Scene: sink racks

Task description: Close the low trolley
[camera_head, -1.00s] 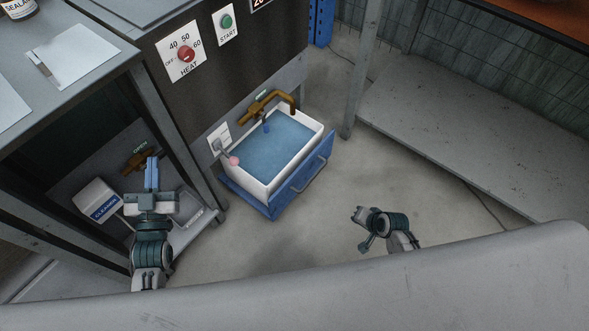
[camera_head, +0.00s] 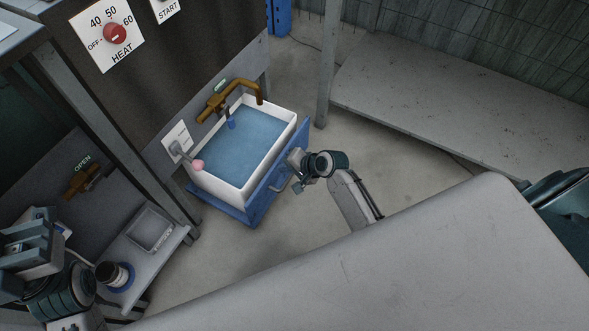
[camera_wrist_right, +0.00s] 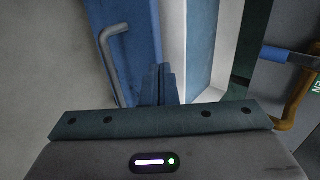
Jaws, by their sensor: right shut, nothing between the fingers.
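The low trolley (camera_head: 251,208) has a blue front and carries a white basin (camera_head: 291,128) of blue water. It stands out in front of the dark heater panel. Its grey bar handle (camera_head: 277,184) is on the front; it also shows in the right wrist view (camera_wrist_right: 113,40). My right gripper (camera_head: 291,166) is at the trolley's front, close to the handle. In the wrist view its blue fingers (camera_wrist_right: 159,82) are together and empty, over the blue front and right of the handle; contact is unclear. My left gripper (camera_head: 32,240) is at the lower left, away from the trolley; its fingertips are unclear.
A brown tap (camera_head: 228,100) reaches over the basin. A lever with a pink knob (camera_head: 197,165) is at the basin's left. A low shelf with a grey tray (camera_head: 150,228) is at left. A grey bench (camera_head: 440,100) is at right. Floor in front is open.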

